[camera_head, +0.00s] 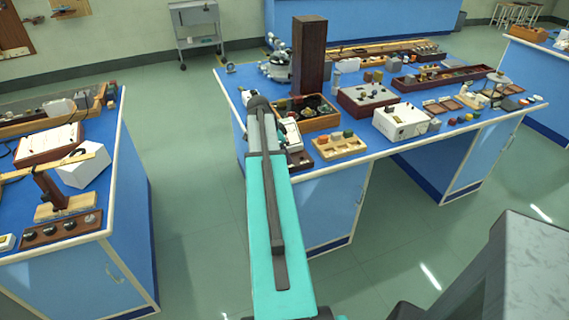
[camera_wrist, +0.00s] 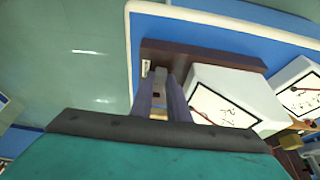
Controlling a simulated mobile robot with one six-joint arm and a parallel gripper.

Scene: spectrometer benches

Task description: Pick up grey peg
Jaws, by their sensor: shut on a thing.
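In the wrist view my gripper (camera_wrist: 161,82) points down at a dark brown block (camera_wrist: 205,56) near the edge of the blue bench. Its two fingers are closed on a small grey piece, which looks like the grey peg (camera_wrist: 161,75). Only a little of the peg shows between the fingers. I cannot tell whether it still sits in the block or is clear of it. In the head view my arm covers the gripper and the peg; part of the brown block (camera_head: 300,159) shows beside it.
A white box with a dial (camera_wrist: 225,98) stands close right of the fingers. A tall dark brown column (camera_head: 309,60) rises behind my arm. A wooden tray of coloured pieces (camera_head: 338,147) lies right of it. Another crowded bench (camera_head: 135,190) is at left, with open floor between.

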